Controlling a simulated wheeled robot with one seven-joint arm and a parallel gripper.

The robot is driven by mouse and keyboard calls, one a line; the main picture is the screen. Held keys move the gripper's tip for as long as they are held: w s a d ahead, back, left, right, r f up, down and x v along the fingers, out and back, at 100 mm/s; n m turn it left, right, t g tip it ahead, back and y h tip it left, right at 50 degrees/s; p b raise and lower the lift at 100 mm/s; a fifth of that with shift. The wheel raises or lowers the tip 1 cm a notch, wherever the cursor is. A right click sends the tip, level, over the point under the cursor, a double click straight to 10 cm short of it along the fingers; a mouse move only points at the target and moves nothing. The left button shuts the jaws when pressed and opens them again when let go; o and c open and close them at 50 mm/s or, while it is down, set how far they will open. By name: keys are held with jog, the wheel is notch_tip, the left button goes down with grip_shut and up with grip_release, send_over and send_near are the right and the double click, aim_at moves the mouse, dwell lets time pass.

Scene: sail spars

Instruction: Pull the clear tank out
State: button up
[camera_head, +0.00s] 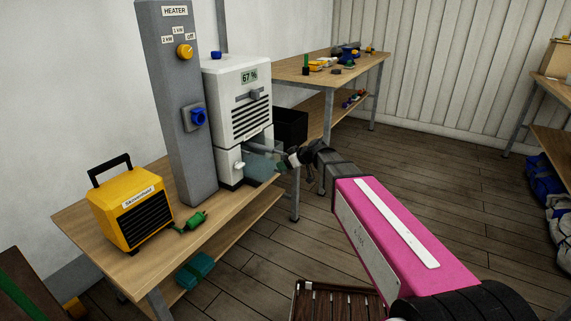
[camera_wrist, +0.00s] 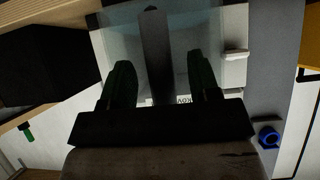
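The white dehumidifier (camera_head: 238,97) stands on the bench with a "67 %" display. The clear tank (camera_head: 262,166) is a pale bluish, see-through box at its lower front, and it sticks out past the white housing. In the wrist view the tank (camera_wrist: 112,38) fills the top middle, with a dark grey bar (camera_wrist: 155,50) running across it, seemingly its handle. My gripper (camera_head: 287,161) is at the tank's front. In the wrist view my gripper's two dark green fingers (camera_wrist: 158,85) stand apart on either side of the bar, with gaps showing. Whether the bar lies at fingertip depth is unclear.
A grey post (camera_head: 180,110) with heater knob and blue socket stands left of the dehumidifier. A yellow heater (camera_head: 131,212) and a green plug (camera_head: 191,221) are on the bench. A black bin (camera_head: 291,126) is behind. The floor (camera_head: 440,175) to the right is clear.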

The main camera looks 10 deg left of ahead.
jog(key=v, duration=1.1)
jog(key=s+d+f+m+g+h, duration=0.1)
jog(key=s+d+f+m+h, duration=0.2)
jog(key=d, duration=0.5)
jog(key=s+d+f+m+g+h, duration=0.1)
jog(key=s+d+f+m+h, duration=0.3)
jog(key=s+d+f+m, duration=0.2)
jog(key=s+d+f+m+g+h, duration=0.2)
jog(key=s+d+f+m+h, duration=0.1)
jog(key=s+d+f, duration=0.5)
jog(key=d+f+m, duration=0.1)
jog(key=d+f, duration=0.2)
jog(key=shift+d+f+m, duration=0.2)
jog(key=shift+d+m, duration=0.1)
jog(key=shift+d, duration=0.05)
